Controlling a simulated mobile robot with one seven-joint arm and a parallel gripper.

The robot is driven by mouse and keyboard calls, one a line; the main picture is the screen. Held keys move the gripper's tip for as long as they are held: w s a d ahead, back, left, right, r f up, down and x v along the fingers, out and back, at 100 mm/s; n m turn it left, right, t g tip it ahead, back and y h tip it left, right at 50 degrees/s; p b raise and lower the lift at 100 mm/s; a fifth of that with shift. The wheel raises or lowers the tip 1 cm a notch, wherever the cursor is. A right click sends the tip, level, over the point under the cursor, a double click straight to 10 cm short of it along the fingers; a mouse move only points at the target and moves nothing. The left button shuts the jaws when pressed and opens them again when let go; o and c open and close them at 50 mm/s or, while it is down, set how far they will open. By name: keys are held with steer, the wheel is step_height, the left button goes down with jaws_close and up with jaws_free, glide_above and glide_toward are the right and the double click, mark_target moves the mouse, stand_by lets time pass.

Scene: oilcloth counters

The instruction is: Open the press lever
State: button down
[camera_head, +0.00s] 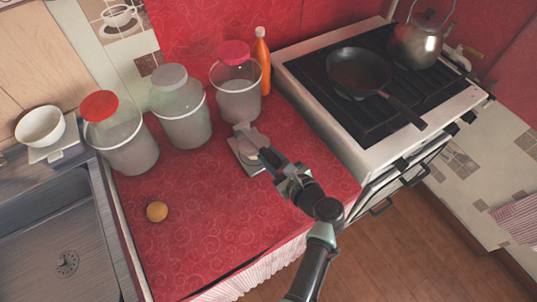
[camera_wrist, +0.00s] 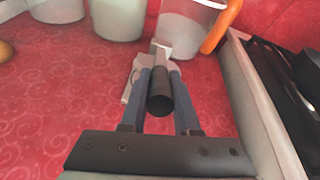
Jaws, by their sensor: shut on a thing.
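The press (camera_head: 240,143) is a small light-grey device on the red counter, in front of the clear jar with the pink lid. In the wrist view its pale body (camera_wrist: 134,82) shows behind and beside my fingertips. The press lever (camera_wrist: 160,97) ends in a dark round handle that points toward the wrist camera. My gripper (camera_head: 267,157) reaches the press from the lower right. In the wrist view the two blue-grey fingers of my gripper (camera_wrist: 160,78) are closed on either side of the lever. My fingers partly hide the press, so the lever's exact angle is unclear.
Jars with red (camera_head: 100,106), grey (camera_head: 170,77) and pink (camera_head: 233,53) lids line the back, beside an orange bottle (camera_head: 263,64). A stove (camera_head: 350,137) with a pan (camera_head: 357,72) and kettle stands right. An orange ball-like fruit (camera_head: 157,211) lies front left; counter between is clear.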

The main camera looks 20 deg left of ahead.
mark_target(262, 147)
steer(key=r+p, duration=0.2)
steer(key=r+h+p, duration=0.1)
steer(key=shift+w+a+g+p, duration=0.25)
steer(key=shift+a+g+p, duration=0.05)
steer(key=r+h+p, duration=0.1)
steer(key=p, duration=0.2)
steer(key=w+a+r+g+h+p, duration=0.1)
steer(key=r+p, duration=0.1)
steer(key=p, duration=0.1)
steer(key=w+a+r+g+p, duration=0.1)
steer(key=p, duration=0.2)
steer(key=shift+a+r+h, duration=0.25)
steer(key=shift+h, duration=0.15)
steer(key=w+a+r+g+h+b, duration=0.3)
steer(key=w+a+h, duration=0.1)
steer(key=a, duration=0.1)
steer(key=shift+w+a+r+g+b, duration=0.15)
steer(key=shift+a+r+g+b, duration=0.1)
steer(key=shift+g+b, duration=0.05)
steer(key=c, duration=0.6)
jaws_free()
steer(key=shift+h, duration=0.3)
steer(key=shift+c, duration=0.2)
